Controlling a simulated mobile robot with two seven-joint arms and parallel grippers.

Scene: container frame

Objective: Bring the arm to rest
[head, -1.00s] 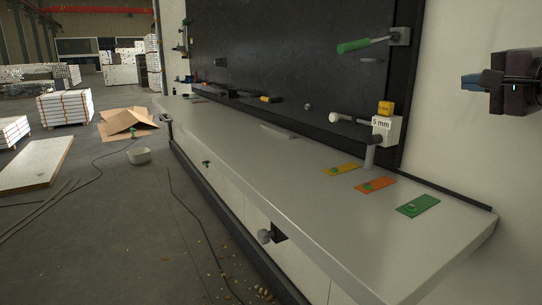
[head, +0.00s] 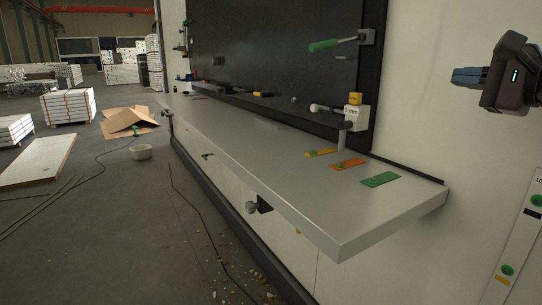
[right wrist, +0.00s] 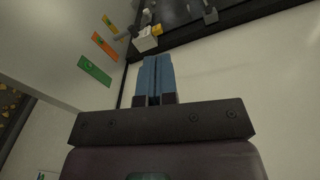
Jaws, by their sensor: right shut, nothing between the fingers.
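My right gripper (head: 468,77) is at the upper right of the head view, in front of the pale wall and clear of the workbench (head: 255,150). Its blue fingers are together with nothing between them. In the right wrist view the shut fingers (right wrist: 154,80) point up the picture toward the white block and the dark board. They touch nothing that I can see. My left gripper is in neither view now.
Yellow (head: 320,153), orange (head: 348,164) and green (head: 380,180) plates lie on the bench. A white block (head: 352,118) with a yellow cube stands behind them. A green-handled tool (head: 325,45) sticks out from the dark board (head: 270,50). The floor at left has free room.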

